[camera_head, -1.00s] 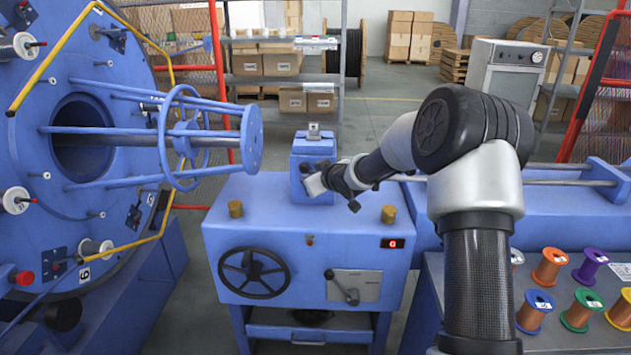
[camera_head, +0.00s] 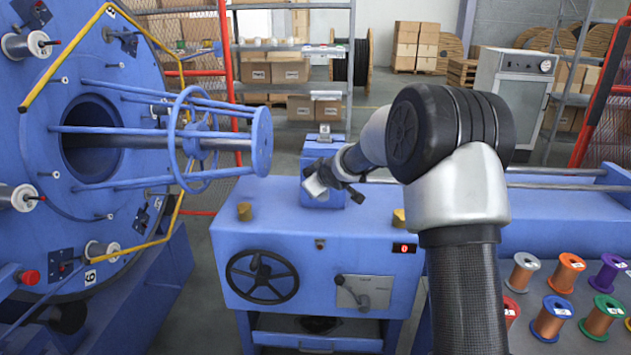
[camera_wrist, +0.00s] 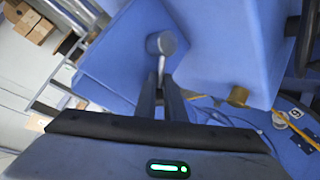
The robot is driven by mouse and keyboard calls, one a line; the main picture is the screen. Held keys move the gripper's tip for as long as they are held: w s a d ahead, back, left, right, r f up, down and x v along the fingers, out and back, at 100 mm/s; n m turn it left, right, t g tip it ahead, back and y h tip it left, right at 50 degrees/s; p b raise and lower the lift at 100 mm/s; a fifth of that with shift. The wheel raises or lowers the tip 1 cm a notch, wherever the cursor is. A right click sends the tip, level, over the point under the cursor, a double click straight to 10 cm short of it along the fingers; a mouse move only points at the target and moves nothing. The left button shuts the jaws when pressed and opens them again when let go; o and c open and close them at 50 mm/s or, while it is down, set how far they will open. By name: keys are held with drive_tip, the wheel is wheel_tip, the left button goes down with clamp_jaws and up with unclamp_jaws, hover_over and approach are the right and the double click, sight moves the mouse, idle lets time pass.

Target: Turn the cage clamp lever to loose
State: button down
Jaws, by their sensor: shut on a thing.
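The grey metal lever (camera_wrist: 161,62) with a round hub sits on a face of the blue block in the wrist view. My gripper (camera_wrist: 160,88) is shut on this lever, with its dark fingers on either side of it. In the head view my gripper (camera_head: 318,180) is at the front of the blue block (camera_head: 322,150) on top of the machine stand. The lever itself is hidden or too small to make out there.
The blue cage (camera_head: 190,140) with its large disc stands to the left of the block. The stand front has a black handwheel (camera_head: 262,278) and a small panel lever (camera_head: 350,290). Coloured spools (camera_head: 553,318) stand at the right.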

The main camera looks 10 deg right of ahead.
drive_tip(key=c, duration=1.8)
unclamp_jaws()
drive_tip(key=shift+w+a+r, duration=0.15)
drive_tip(key=shift+a+r, duration=0.05)
drive_tip(key=shift+r, duration=0.15)
drive_tip(key=shift+c, duration=0.2)
drive_tip(key=shift+f, duration=0.1)
drive_tip(key=p+v, duration=0.4)
drive_tip(key=v, duration=1.3)
drive_tip(key=shift+s+p, duration=0.25)
drive_tip(key=shift+p, duration=0.15)
drive_tip(key=shift+d, duration=0.15)
